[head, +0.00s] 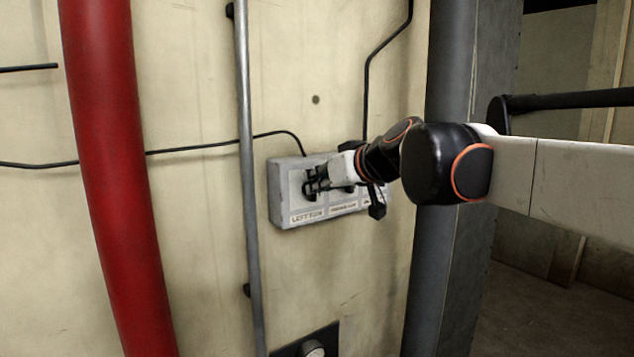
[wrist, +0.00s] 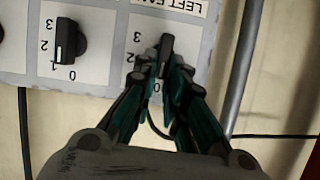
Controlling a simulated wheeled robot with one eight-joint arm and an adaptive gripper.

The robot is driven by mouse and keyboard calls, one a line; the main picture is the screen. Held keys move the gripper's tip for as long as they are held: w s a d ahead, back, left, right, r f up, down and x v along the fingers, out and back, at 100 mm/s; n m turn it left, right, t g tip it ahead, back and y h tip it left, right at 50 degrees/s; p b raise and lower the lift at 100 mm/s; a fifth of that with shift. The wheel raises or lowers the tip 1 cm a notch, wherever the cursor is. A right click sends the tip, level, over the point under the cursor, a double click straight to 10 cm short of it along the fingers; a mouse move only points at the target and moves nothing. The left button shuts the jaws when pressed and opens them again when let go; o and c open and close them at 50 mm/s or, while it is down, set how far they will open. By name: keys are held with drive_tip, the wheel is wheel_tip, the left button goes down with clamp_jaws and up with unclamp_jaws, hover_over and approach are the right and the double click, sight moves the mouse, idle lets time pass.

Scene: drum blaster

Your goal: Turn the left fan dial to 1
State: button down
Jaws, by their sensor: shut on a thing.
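The left fan dial (wrist: 166,44) is a black knob on a white plate labelled "LEFT FAN", upside down in the wrist view. The digits 3, 2 and 0 show beside it; the spot for 1 is hidden by my fingers. My gripper (wrist: 165,72) is shut on the dial, one finger on each side of the knob. Which number the dial points to cannot be told. In the head view my gripper (head: 314,184) reaches from the right to the left end of the grey control box (head: 278,190) and covers most of the dial.
A second black dial (wrist: 68,40), marked 0 to 3, sits beside it on the same box. A thin grey pipe (head: 248,180) runs upright just left of the box, and a thick red pipe (head: 112,170) stands farther left. A wide grey column (head: 440,260) stands to the right.

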drive_tip(key=shift+w+d+f+m+g+y+b, duration=0.1)
drive_tip(key=shift+w+d+m+g+y+b, duration=0.1)
drive_tip(key=shift+m+y+b, duration=0.5)
drive_tip(key=shift+w+d+f+m+g+y+b, duration=0.1)
drive_tip(key=shift+d+m+g+y+b, duration=0.2)
drive_tip(key=shift+m, duration=0.65)
drive_tip(key=shift+w+d+f+m+g+y+b, duration=0.15)
drive_tip(key=shift+m+y+b, duration=0.2)
drive_tip(key=shift+m+y, duration=0.4)
drive_tip(key=c, duration=1.6)
unclamp_jaws()
drive_tip(key=shift+c, duration=0.2)
drive_tip(key=shift+s+d, duration=0.1)
drive_tip(key=v, duration=0.7)
drive_tip(key=shift+r, duration=0.15)
